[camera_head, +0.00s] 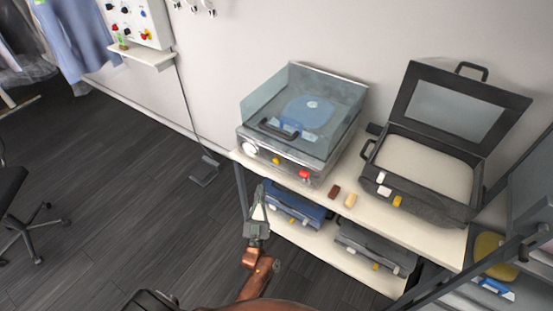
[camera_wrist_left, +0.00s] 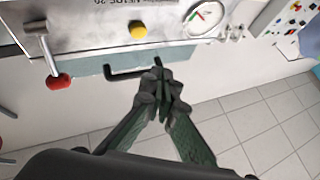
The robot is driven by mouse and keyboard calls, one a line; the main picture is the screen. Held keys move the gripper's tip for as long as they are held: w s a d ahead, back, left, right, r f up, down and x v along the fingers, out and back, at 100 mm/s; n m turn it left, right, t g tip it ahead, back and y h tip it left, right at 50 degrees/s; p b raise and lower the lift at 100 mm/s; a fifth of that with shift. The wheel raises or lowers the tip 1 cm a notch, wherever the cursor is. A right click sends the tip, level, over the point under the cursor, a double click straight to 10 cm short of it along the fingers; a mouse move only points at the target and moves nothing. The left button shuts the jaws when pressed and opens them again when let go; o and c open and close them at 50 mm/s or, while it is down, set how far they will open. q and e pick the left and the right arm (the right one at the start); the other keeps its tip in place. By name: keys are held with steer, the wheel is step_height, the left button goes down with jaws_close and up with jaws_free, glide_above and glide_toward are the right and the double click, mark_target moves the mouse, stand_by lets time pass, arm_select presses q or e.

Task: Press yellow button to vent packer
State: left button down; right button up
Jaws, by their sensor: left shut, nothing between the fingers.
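In the left wrist view, seemingly upside down, the yellow button (camera_wrist_left: 138,30) shows beyond the closed fingertips (camera_wrist_left: 157,78), beside the black lid handle (camera_wrist_left: 132,71). The red knob (camera_wrist_left: 59,82) is left there. My right gripper is out of view.
An open black case (camera_head: 425,150) stands right of the packer. A brown block (camera_head: 334,191) and a tan block (camera_head: 350,200) lie between them. A blue case (camera_head: 295,206) and a grey case (camera_head: 376,248) sit on the lower shelf.

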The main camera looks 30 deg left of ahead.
arm_select(q)
steer(key=r+y, duration=0.1)
steer(key=a+r+n+y, duration=0.1)
steer(key=r, duration=0.1)
steer(key=shift+s+r, duration=0.2)
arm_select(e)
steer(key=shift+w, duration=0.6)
arm_select(q)
steer(key=shift+w, duration=0.1)
steer(key=b, duration=0.3)
glide_toward(276, 161)
steer(key=w+a+r, duration=0.2)
steer(key=a+r, duration=0.2)
steer(key=shift+w+r, duration=0.15)
steer(key=shift+w, duration=0.45)
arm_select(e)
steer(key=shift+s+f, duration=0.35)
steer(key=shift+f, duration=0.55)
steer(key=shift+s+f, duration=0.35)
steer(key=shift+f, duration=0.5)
arm_select(q)
steer(key=shift+w+b, duration=0.1)
steer(key=shift+b, duration=0.2)
steer(key=shift+w+d, duration=0.1)
steer(key=shift+w, duration=0.2)
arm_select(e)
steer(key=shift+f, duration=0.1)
